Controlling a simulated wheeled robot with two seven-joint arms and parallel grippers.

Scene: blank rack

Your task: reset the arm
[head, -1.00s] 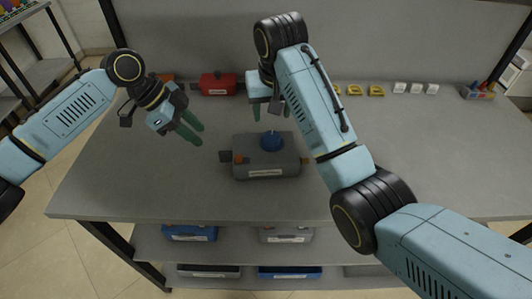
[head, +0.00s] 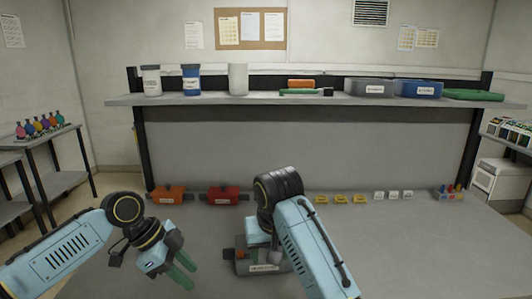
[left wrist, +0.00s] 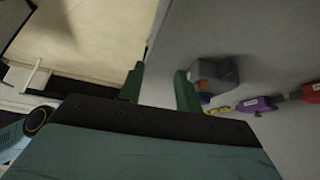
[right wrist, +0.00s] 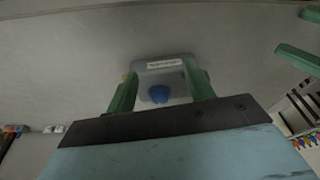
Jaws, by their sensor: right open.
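My left gripper (head: 180,273) is over the left part of the bench, apart from the boxes. In the left wrist view its two green fingers (left wrist: 160,88) are spread with nothing between them. My right gripper (right wrist: 162,90) is open above the grey box (right wrist: 178,67). The box's blue knob (right wrist: 159,94) shows between the spread fingers; I cannot tell whether they touch it. In the head view the grey box (head: 242,266) is partly hidden by my right arm, which also hides most of the right gripper.
An orange box (head: 168,195) and a red box (head: 222,196) stand along the bench's back. Yellow pieces (head: 341,198), white pieces (head: 393,195) and a small bin (head: 449,193) stand back right. A shelf (head: 330,98) with containers spans above. The bench's right side is clear.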

